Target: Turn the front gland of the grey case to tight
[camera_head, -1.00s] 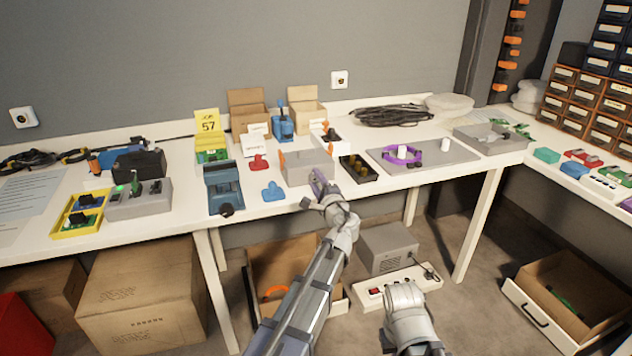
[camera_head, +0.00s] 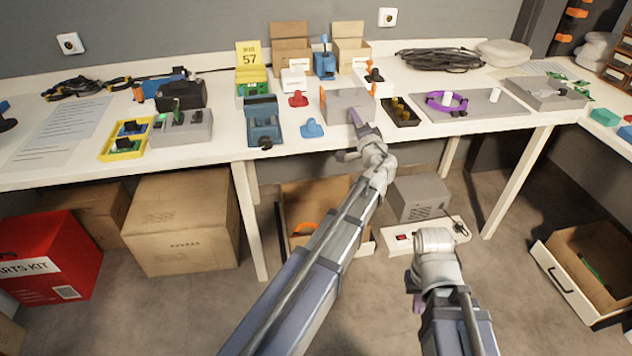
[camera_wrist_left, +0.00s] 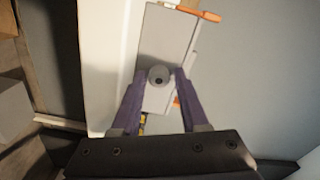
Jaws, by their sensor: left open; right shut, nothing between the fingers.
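The grey case (camera_head: 345,102) is a box with orange clips at its ends, standing near the front edge of the workbench. It also shows in the left wrist view (camera_wrist_left: 168,38). Its front gland (camera_wrist_left: 158,75) is a round grey knob with a dark centre. My left gripper (camera_head: 358,119) is at the case's front side. In the left wrist view its open purple fingers (camera_wrist_left: 160,82) stand either side of the gland, with gaps showing. My arm hides the gland in the head view. My right gripper (camera_head: 417,304) is low in front of the bench, mostly hidden by its own arm.
A blue device (camera_head: 263,122) and a blue knobbed piece (camera_head: 312,128) lie left of the case. A black tray (camera_head: 401,113) stands close on its right, then a grey board (camera_head: 480,106). A grey box (camera_head: 420,196) and an open carton are under the bench.

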